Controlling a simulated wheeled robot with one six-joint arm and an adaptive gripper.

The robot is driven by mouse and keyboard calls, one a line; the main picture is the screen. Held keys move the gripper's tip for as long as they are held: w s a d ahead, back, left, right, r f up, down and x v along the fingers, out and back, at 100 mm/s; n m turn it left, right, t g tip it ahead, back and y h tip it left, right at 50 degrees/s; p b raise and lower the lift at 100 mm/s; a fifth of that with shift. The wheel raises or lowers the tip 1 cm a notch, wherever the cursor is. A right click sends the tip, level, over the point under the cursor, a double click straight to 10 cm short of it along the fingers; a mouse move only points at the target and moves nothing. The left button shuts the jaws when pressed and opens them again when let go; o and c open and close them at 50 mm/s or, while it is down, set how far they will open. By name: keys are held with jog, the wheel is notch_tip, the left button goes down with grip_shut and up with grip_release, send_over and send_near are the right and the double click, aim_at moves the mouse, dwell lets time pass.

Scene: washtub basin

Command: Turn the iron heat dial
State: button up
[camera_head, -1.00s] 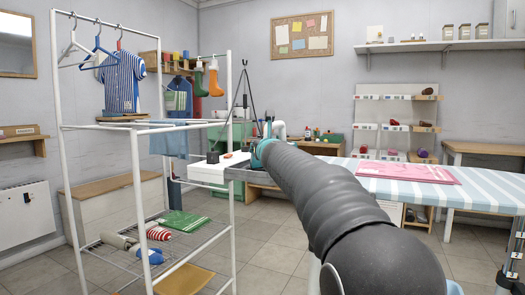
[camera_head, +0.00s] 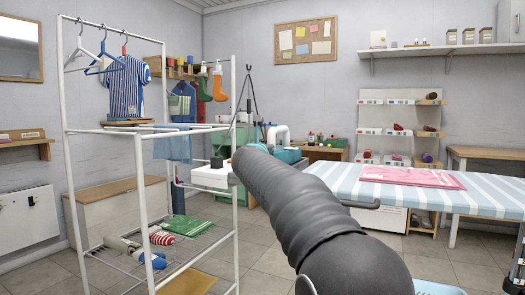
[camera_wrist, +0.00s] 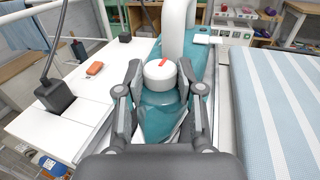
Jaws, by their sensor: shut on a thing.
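The teal iron (camera_wrist: 160,118) lies below my gripper in the wrist view, with a white handle (camera_wrist: 178,30) rising behind. Its round white heat dial (camera_wrist: 160,76) has a red mark on top, pointing up and slightly right in the picture. My gripper (camera_wrist: 160,68) has one finger on each side of the dial and is shut on it. In the head view the iron (camera_head: 287,154) shows only in part behind my arm, and the gripper is hidden there.
A striped ironing board (camera_wrist: 270,95) is to the right. A white surface (camera_wrist: 70,120) at left bears a dark plug-like block (camera_wrist: 55,95) with a cable and a small orange object (camera_wrist: 95,69). A white drying rack (camera_head: 142,200) stands left of my arm.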

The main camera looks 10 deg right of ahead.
jog(key=o, duration=1.2)
jog(key=shift+c, duration=0.2)
jog(key=v, duration=1.2)
